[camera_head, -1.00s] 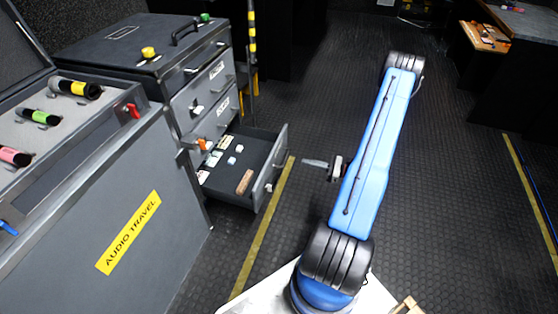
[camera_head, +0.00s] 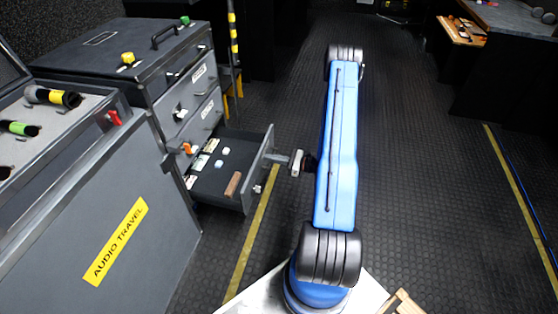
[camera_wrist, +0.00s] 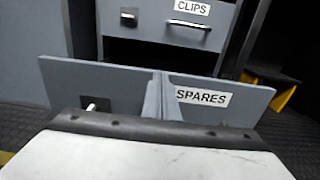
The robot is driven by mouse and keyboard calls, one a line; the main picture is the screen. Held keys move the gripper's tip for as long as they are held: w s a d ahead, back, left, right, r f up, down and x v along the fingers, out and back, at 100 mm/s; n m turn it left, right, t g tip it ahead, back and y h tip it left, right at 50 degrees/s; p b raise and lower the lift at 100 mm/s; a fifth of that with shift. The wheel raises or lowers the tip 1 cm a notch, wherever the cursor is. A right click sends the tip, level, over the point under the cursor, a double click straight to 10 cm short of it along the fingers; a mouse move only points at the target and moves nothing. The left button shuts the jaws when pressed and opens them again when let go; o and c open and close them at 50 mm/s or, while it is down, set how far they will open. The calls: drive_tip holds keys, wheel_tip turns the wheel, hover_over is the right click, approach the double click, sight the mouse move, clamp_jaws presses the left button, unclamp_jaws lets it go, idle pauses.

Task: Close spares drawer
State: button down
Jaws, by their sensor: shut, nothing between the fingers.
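The grey spares drawer (camera_head: 257,172) is pulled out at the bottom of the drawer cabinet. Small items lie inside it. In the wrist view its front (camera_wrist: 110,88) carries a white SPARES label (camera_wrist: 203,97). My gripper (camera_head: 277,158) is shut and empty, on the outer side of the drawer front. Its fingers (camera_wrist: 163,78) show in the wrist view before the middle of that front. The fingertips are at or very near the front; I cannot tell whether they touch. The drawer's handle is not clearly visible in the wrist view.
The CLIPS drawer (camera_wrist: 185,22) above is shut. A grey AUDIO TRAVEL case (camera_head: 135,225) stands at the left, close to the open drawer. A yellow floor line (camera_head: 245,245) runs beside the drawer.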

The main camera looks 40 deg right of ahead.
drive_tip(key=shift+x, duration=0.8)
drive_tip(key=x, duration=2.8)
drive_tip(key=shift+w+a, duration=0.25)
drive_tip(key=shift+w, duration=0.05)
drive_tip(key=shift+a+r, duration=0.1)
drive_tip(key=shift+r, duration=0.1)
